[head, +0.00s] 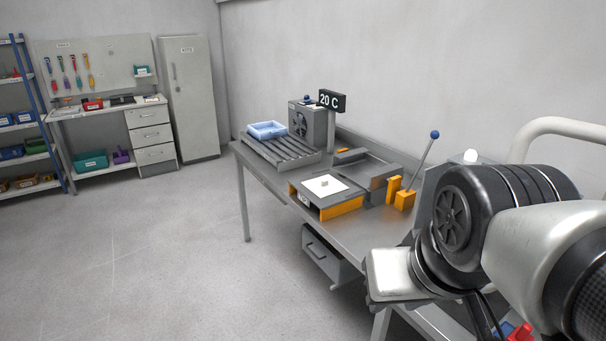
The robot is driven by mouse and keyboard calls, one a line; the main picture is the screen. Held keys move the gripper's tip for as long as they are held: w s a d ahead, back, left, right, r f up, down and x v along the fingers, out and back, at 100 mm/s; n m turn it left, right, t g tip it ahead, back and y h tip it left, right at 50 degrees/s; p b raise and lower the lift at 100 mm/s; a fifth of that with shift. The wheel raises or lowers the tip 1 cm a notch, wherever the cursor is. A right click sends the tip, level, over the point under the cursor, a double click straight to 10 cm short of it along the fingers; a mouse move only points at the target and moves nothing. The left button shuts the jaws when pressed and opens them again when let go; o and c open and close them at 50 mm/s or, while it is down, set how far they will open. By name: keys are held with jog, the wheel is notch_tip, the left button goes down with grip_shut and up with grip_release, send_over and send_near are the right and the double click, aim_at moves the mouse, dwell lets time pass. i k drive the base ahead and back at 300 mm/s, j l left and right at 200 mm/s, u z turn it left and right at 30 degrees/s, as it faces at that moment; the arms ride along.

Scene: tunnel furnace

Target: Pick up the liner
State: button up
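A white square sheet (324,186) lies flat on top of a grey block with orange sides (342,207), near the front edge of the grey table. It looks like the liner, but I cannot be sure. A small pale piece sits at its middle. My arm comes in from the right and stands over the table's near right end, well apart from the sheet. The fingers of my gripper do not show.
A blue tray (267,130) sits on a roller rack (281,149) at the table's far left end, beside a fan unit (306,122) and a "20 C" display (332,100). A blue-knobbed lever (427,155) stands right of the block. The floor at left is clear.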

aim_at(323, 187)
jog(key=k+z, duration=0.35)
jog(key=k+l+z, duration=0.3)
jog(key=j+z, duration=0.1)
jog(key=z, duration=1.75)
jog(key=j+z, duration=0.25)
jog(key=j, duration=0.15)
jog(key=k+j+z, duration=0.15)
jog(key=j+z, duration=0.15)
jog(key=k+j, duration=0.15)
jog(key=j, duration=0.5)
jog(key=k+j, duration=0.15)
jog(key=j, duration=0.45)
jog(key=k+j, duration=0.15)
jog(key=j, duration=0.5)
jog(key=k+j, duration=0.15)
jog(key=j, duration=0.45)
jog(key=k+j, duration=0.15)
jog(key=j, duration=0.5)
jog(key=k+j, duration=0.15)
jog(key=j, duration=0.45)
jog(key=k+j, duration=0.15)
jog(key=j, duration=0.5)
jog(key=k+j, duration=0.15)
jog(key=j, duration=0.45)
